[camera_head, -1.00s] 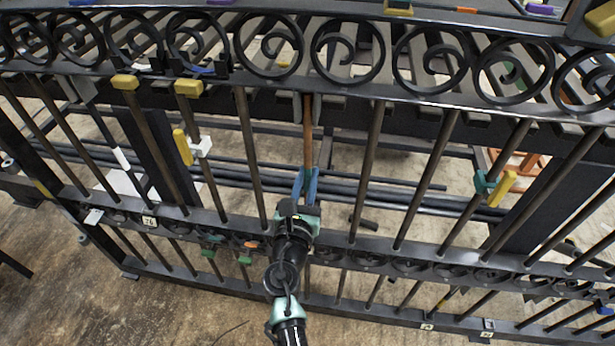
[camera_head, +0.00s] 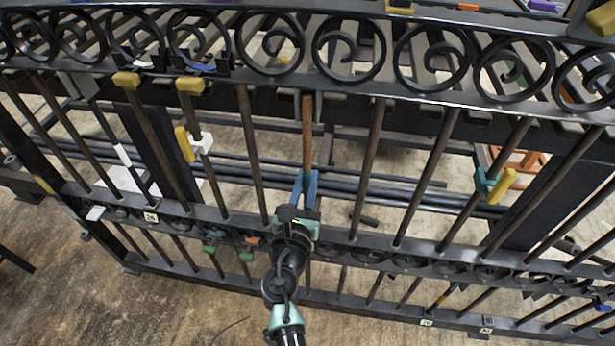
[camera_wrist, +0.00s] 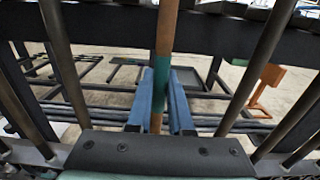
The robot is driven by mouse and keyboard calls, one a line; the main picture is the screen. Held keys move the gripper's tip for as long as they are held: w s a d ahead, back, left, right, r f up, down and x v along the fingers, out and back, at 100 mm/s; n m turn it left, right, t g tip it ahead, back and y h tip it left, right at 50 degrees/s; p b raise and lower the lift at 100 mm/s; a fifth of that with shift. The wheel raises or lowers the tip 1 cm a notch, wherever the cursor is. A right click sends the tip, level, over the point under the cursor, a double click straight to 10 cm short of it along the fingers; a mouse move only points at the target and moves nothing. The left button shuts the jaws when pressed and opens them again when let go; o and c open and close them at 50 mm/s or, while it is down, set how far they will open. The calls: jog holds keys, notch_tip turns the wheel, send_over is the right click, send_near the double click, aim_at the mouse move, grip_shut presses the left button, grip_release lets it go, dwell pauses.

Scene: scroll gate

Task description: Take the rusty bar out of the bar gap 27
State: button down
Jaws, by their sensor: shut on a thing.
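The rusty bar (camera_head: 307,130) is orange-brown and stands upright in the gate between dark bars. Its top end shows just under the scroll-topped upper rail (camera_head: 340,93). My gripper (camera_head: 305,180) has its blue fingers shut on the lower part of this bar, above the middle rail (camera_head: 350,248). In the wrist view the bar (camera_wrist: 167,30) runs down between the fingers (camera_wrist: 160,100), with a teal band on it. Its lower end is hidden by my gripper. No tag reading 27 can be read; a tag reading 26 (camera_head: 151,218) sits further left.
Dark bars stand close on the left (camera_head: 252,150) and right (camera_head: 368,165) of my gripper. Yellow and white clamps (camera_head: 190,144) are on bars at the left, and a teal and yellow clamp (camera_head: 494,185) at the right. Dark pipes lie behind the gate.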

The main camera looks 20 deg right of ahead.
jog(key=shift+r+p+v, duration=0.2)
jog(key=shift+p+v, duration=0.1)
jog(key=shift+v, duration=0.75)
dwell(0.4)
